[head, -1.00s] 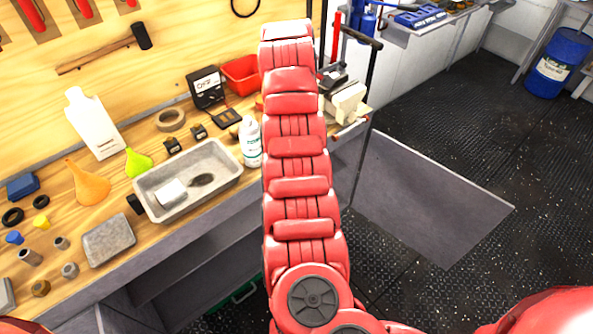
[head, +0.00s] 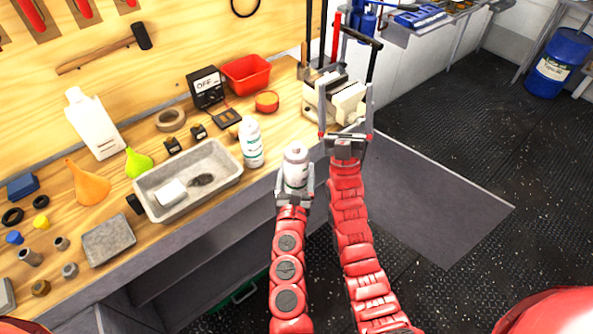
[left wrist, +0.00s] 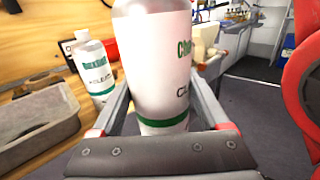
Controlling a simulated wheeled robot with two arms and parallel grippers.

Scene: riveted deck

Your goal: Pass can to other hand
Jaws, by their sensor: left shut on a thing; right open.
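A white can with green bands (head: 296,165) stands nearly upright in my left gripper (head: 294,188), in front of the bench edge. In the left wrist view the can (left wrist: 160,60) fills the space between the two fingers, and its top is cut off. My left gripper is shut on it. My right gripper (head: 345,118) is open and empty, to the right of the can and a little farther up the picture. It is apart from the can. Its fingers point away from me.
A similar white bottle (head: 250,142) stands on the bench left of the can; the left wrist view shows it too (left wrist: 92,65). A grey tray (head: 227,178) holds a white cup. A cream-coloured block-like object (head: 348,100) sits behind my right gripper. Floor at right is open.

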